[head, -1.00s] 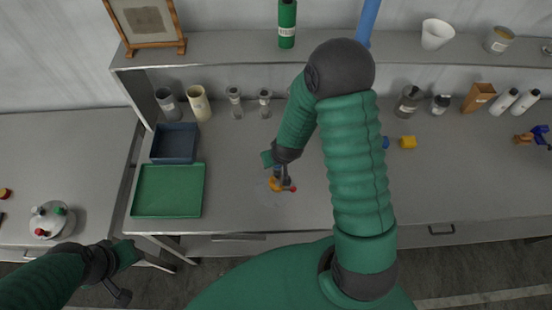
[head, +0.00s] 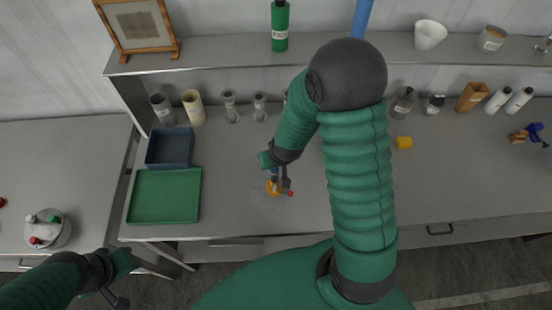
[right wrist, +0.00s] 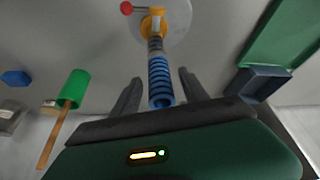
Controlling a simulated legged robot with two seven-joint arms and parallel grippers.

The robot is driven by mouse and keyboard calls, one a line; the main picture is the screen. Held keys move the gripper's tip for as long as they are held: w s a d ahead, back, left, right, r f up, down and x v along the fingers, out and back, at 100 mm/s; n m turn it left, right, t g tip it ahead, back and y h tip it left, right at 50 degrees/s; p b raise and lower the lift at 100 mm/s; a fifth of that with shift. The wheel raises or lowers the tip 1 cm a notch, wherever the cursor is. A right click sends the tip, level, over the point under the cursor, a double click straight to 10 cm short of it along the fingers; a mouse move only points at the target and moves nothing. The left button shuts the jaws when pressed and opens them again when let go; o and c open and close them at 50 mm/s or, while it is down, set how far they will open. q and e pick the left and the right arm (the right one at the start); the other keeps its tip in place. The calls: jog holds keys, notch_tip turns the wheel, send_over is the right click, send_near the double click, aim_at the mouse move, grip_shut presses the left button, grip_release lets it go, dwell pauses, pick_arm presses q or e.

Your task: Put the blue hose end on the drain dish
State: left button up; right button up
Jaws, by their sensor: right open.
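The blue hose end (right wrist: 160,80) is a ribbed blue piece with an orange-yellow fitting (head: 272,187) and a small red knob (head: 291,194). The fitting is over the pale round drain dish (right wrist: 178,20), apparently resting on it; the dish shows only faintly in the head view (head: 264,197). My right gripper (right wrist: 159,78) is open, one finger each side of the blue part, with gaps visible. In the head view my right gripper (head: 284,180) is just above the dish. My left gripper (head: 120,282) is at the lower left, away from the dish; its fingers are unclear.
A green tray (head: 164,219) and a dark blue bin (head: 170,164) stand left of the dish. Beakers and bottles line the bench's back below a shelf (head: 215,46). A yellow block (head: 403,143) lies right of my arm. Bench around the dish is clear.

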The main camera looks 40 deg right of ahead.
jog(key=s+a+r+n+g+y+p, duration=0.1)
jog(key=s+a+r+n, duration=0.1)
jog(key=s+a+r, duration=0.6)
notch_tip(320, 180, up, 3)
jog(key=shift+s+r+n+g, duration=0.15)
jog(key=shift+s+n+g, duration=0.15)
jog(key=shift+s, duration=0.5)
